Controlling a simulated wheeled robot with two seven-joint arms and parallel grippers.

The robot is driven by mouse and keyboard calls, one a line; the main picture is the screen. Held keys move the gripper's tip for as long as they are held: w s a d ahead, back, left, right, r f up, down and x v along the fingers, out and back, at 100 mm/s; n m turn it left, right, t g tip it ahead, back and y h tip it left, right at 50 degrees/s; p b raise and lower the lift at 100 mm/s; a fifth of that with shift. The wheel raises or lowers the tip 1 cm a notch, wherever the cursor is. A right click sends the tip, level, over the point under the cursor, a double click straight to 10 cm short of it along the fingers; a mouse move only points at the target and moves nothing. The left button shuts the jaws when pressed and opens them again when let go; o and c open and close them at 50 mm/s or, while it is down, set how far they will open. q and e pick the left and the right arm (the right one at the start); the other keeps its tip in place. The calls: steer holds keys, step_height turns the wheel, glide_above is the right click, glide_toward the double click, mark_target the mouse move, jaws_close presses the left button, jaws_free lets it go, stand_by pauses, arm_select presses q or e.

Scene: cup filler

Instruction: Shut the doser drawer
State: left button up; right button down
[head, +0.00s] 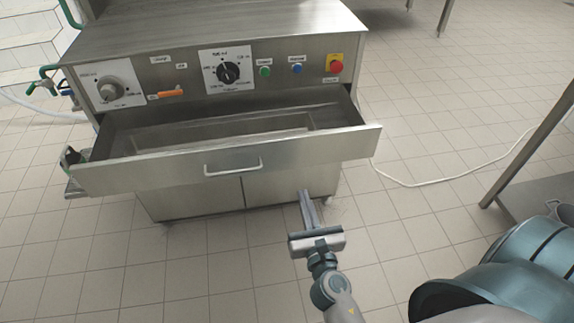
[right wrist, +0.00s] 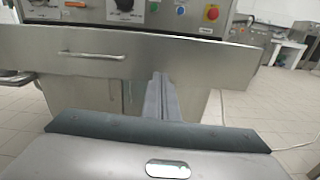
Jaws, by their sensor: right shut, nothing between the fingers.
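The doser drawer (head: 300,148) is a wide steel drawer, pulled out from the steel machine (head: 200,30); its inside shows from above. Its front has a bar handle (head: 233,168) in the middle. In the right wrist view the drawer front (right wrist: 200,68) spans the picture, with the handle (right wrist: 92,56) at the left. My right gripper (head: 306,194) is shut and empty, in front of the drawer and right of the handle. In the right wrist view its fingers (right wrist: 160,78) overlap the lower drawer front; I cannot tell whether they touch it. My left gripper is not in view.
The control panel above the drawer has a black dial (head: 228,72), a grey knob (head: 110,90) and a red button (head: 336,64). A steel table (head: 540,190) stands at the right. A white cable (head: 420,185) lies on the tiled floor. The floor before the drawer is clear.

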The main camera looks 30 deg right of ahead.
mark_target(291, 152)
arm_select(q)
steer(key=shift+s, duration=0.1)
arm_select(e)
steer(key=shift+r, duration=0.35)
steer(key=shift+w, duration=0.1)
